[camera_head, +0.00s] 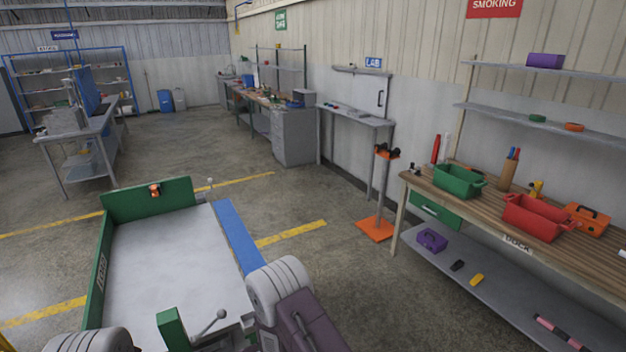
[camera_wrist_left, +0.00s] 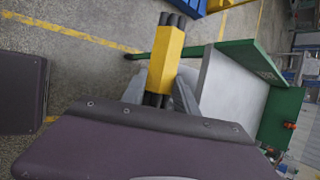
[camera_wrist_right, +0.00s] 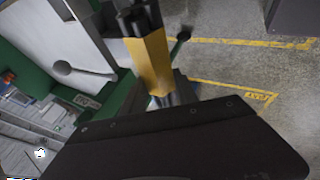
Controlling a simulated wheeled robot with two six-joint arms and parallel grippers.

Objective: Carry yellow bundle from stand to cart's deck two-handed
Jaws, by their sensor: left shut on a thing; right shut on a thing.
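The yellow bundle shows in the left wrist view (camera_wrist_left: 166,58) as black hoses in a yellow sleeve. It also shows in the right wrist view (camera_wrist_right: 150,62), with black hose ends sticking out. My left gripper (camera_wrist_left: 160,98) and my right gripper (camera_wrist_right: 160,98) are each shut on it. The bundle and both gripper tips are out of the head view. The cart's grey deck (camera_head: 175,262) lies bare in front of me, with green walls at its far and left sides. An orange-based stand (camera_head: 378,195) beyond the cart has nothing across its top.
A green post (camera_head: 172,328) and a ball-ended lever (camera_head: 208,325) rise at the cart's near edge. A blue strip (camera_head: 240,237) runs along its right side. A workbench (camera_head: 500,205) with bins stands at right. Floor is open beyond the cart.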

